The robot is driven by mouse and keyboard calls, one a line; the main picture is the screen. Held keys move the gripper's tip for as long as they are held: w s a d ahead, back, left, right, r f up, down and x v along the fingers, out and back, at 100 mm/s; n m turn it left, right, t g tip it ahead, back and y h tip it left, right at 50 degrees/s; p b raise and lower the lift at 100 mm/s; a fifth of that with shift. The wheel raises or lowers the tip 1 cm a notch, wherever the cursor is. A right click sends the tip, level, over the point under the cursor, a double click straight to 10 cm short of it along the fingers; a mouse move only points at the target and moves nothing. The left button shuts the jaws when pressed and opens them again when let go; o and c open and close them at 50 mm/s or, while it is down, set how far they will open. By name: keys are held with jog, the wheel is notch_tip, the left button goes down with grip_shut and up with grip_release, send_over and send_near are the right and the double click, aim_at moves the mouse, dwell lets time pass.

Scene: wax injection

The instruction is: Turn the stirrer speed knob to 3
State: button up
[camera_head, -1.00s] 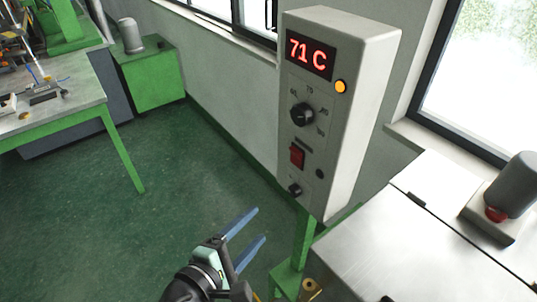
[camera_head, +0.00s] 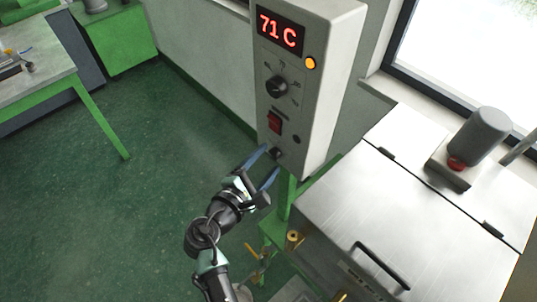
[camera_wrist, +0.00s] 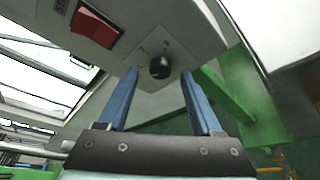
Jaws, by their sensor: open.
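The grey control box (camera_head: 315,90) stands upright with a red display reading 71 C. A small black knob (camera_head: 277,154) sits low on its front, below the red switch (camera_head: 275,122). In the wrist view this knob (camera_wrist: 160,67) shows between and beyond the two blue fingers. My gripper (camera_head: 271,158) is open, with its fingertips at the small knob, one to each side. I cannot tell whether they touch it, and its pointer setting is too small to read. A larger black knob (camera_head: 277,87) with scale marks sits higher on the box.
A metal tank lid (camera_head: 400,205) with a black handle and a grey motor (camera_head: 480,138) fill the right side. A green frame (camera_head: 285,200) stands under the box. A green-legged workbench (camera_head: 45,80) is at far left. Green floor (camera_head: 150,215) left of my arm is clear.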

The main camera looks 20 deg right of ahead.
jog(key=shift+x, duration=0.8)
jog(key=shift+c, duration=0.4)
grip_shut()
